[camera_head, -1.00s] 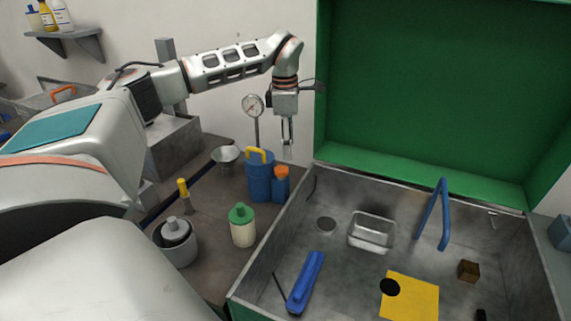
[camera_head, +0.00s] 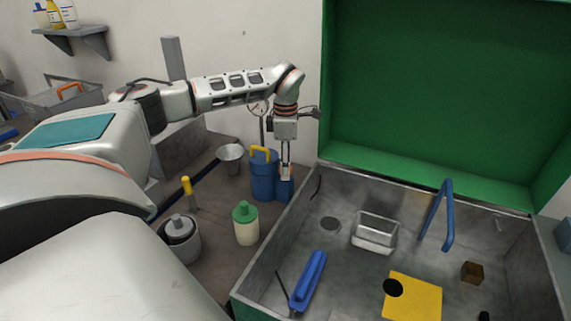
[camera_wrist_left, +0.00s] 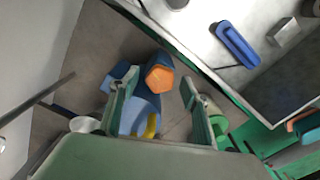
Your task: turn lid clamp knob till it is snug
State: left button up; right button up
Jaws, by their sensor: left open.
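The orange hexagonal knob (camera_wrist_left: 160,77) caps a blue cylinder beside the larger blue canister (camera_head: 262,178) with a yellow handle. In the wrist view the knob lies between the fingertips of my left gripper (camera_wrist_left: 156,84), which is open, with a gap to both fingers. In the head view my left gripper (camera_head: 287,170) points down just over the small blue cylinder (camera_head: 285,190), and its fingers hide most of the knob. I cannot tell how deep the fingertips reach around it. My right gripper is not in view.
A metal-lined basin (camera_head: 345,276) with a raised green lid (camera_head: 440,90) stands close on the right. A green-capped bottle (camera_head: 245,224), a grey pot (camera_head: 182,250), a yellow-handled tool (camera_head: 187,188) and a funnel (camera_head: 231,156) stand nearby. A dial gauge stands behind my wrist.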

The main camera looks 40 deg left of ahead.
pick_arm(q)
jog(key=c, duration=1.1)
jog(key=shift+m, duration=0.3)
jog(key=m, duration=0.3)
jog(key=shift+m, duration=0.3)
jog(key=m, duration=0.4)
jog(key=shift+m, duration=0.3)
